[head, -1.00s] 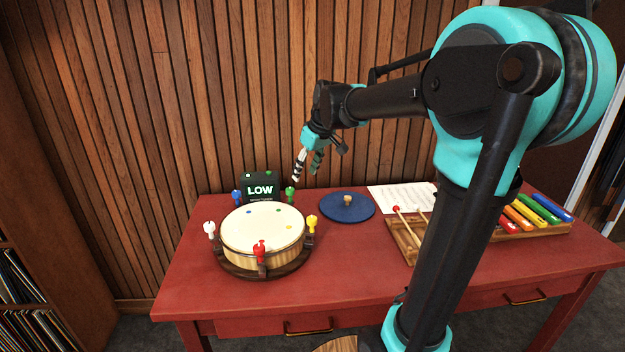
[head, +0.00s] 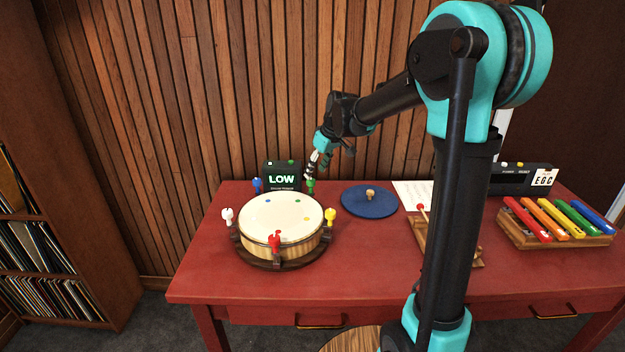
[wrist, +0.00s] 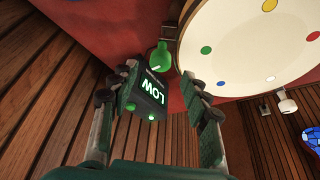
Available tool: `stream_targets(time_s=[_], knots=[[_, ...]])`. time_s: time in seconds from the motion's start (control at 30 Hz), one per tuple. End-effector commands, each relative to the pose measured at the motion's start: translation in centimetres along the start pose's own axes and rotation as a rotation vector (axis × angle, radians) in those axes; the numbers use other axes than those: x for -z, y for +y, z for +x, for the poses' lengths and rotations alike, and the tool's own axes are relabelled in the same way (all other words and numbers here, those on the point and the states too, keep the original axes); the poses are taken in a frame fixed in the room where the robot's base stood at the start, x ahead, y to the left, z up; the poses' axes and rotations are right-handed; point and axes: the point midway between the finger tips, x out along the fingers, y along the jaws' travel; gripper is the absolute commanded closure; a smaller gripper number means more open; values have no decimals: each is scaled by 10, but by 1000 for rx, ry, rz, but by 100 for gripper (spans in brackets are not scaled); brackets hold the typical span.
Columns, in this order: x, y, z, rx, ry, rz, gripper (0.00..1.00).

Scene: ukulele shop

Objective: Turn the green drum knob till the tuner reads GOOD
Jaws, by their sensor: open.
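The drum (head: 275,214) has a cream skin and colored knobs round its rim. Its green knob (head: 311,186) stands at the back right of the rim. In the wrist view the green knob (wrist: 158,58) is just beyond my fingertips, roughly centered between them. My gripper (head: 317,168) is open, pointing down just above the green knob; its two spread fingers (wrist: 159,77) also show in the wrist view, with nothing held between them. The black tuner (head: 281,171) behind the drum reads LOW; it also shows in the wrist view (wrist: 138,105), partly behind a finger.
Blue (head: 257,184), white (head: 227,216), red (head: 274,241) and yellow (head: 330,216) knobs stand round the drum. A blue disc (head: 380,208) lies to the right. A colored xylophone (head: 560,225) is at far right. The wood wall (head: 170,120) rises behind the table (head: 200,275).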

Motion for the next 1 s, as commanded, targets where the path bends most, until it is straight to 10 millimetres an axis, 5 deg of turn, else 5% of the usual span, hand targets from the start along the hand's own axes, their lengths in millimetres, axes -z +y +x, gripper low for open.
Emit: stream_targets(time_s=[0.3,0.7,1.0], knots=[[1,0,44,0,0,0,53],[0,0,51,0,0,1,53],[0,0,51,0,0,1,89]])
